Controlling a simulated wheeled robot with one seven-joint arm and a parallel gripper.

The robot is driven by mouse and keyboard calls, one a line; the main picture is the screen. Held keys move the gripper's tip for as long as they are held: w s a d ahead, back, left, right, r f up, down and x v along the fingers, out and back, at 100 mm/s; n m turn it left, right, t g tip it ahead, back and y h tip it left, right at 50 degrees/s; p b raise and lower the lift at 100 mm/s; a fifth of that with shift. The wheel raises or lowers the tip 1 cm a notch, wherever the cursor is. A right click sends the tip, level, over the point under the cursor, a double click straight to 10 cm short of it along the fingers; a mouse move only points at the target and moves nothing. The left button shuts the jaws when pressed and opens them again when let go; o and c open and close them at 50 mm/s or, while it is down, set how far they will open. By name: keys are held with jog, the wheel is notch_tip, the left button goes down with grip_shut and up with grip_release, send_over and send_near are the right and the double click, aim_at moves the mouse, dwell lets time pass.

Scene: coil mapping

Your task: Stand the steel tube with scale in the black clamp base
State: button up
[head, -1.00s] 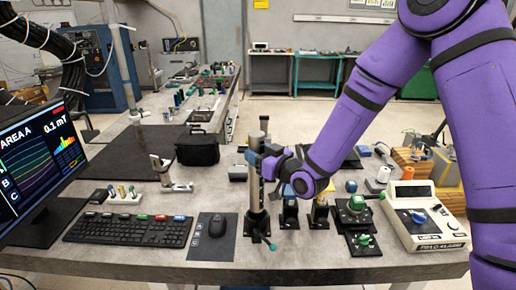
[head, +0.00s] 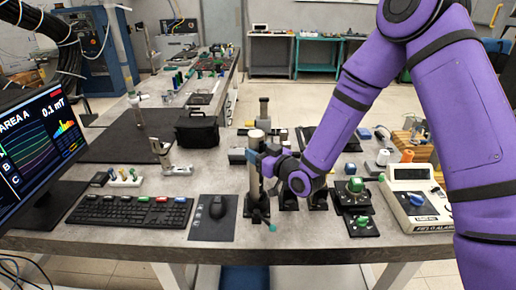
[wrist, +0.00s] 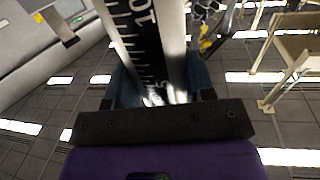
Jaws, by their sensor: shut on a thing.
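The steel tube (head: 254,180) stands about upright in the head view. My gripper (head: 257,162) is shut on its upper part. In the wrist view the tube (wrist: 178,42) runs between my gripper's fingers (wrist: 160,90), with a black scale strip and white marks facing the camera. The black clamp base (head: 257,211), with a teal handle, is on the table directly under the tube. The tube's lower end meets the base in the picture; I cannot tell how deep it sits.
Black mounts stand close right of the clamp base. A green-knobbed device (head: 355,187) and a white meter box (head: 414,205) are further right. A mouse (head: 217,207) on its pad and a keyboard (head: 128,211) lie left. A black case (head: 197,130) stands behind.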

jog(key=shift+f, duration=0.1)
dwell(0.3)
jog(key=o, duration=1.4)
jog(key=v, duration=1.1)
jog(key=shift+w, duration=0.1)
